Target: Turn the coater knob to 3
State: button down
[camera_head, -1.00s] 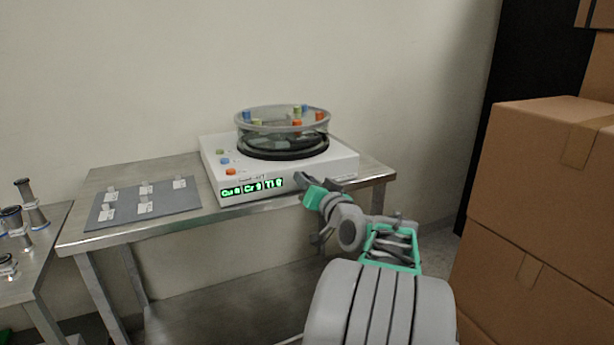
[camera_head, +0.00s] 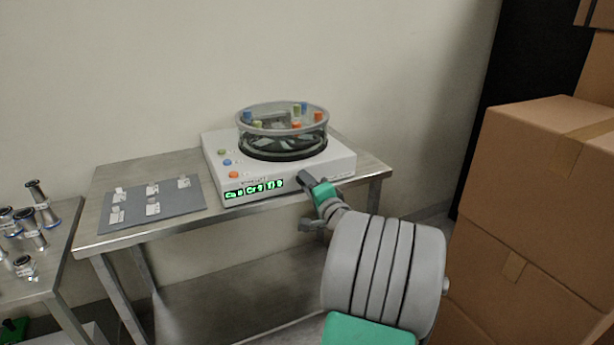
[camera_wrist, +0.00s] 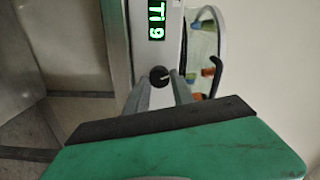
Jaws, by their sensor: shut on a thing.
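The white coater (camera_head: 290,178) sits on a metal table, with a round clear chamber (camera_head: 283,135) on top. Its green front display (camera_head: 254,188) reads Cu, Cr and Ti values; the wrist view shows the display (camera_wrist: 156,20) reading "Ti 9". The dark round coater knob (camera_wrist: 159,76) has a light pointer mark and sits just below the Ti readout in that view. My gripper (camera_head: 304,180) is at the coater's front right. In the wrist view my gripper (camera_wrist: 159,86) has its two fingers on either side of the knob, shut on it. The knob is hidden in the head view.
A grey mat (camera_head: 152,208) with several small labelled pieces lies on the table (camera_head: 103,180), left of the coater. Metal fittings (camera_head: 34,207) stand on another table at far left. Stacked cardboard boxes (camera_head: 540,200) fill the right side. The wall is close behind.

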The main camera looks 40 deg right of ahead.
jog(key=shift+f+m+p, duration=0.1)
jog(key=shift+m+p, duration=0.25)
jog(key=shift+m, duration=0.25)
jog(key=c, duration=1.1)
grip_release()
jog(key=v, duration=0.8)
jog(key=shift+w+a+p, duration=0.1)
jog(key=shift+w+p, duration=0.05)
jog(key=shift+p, duration=0.15)
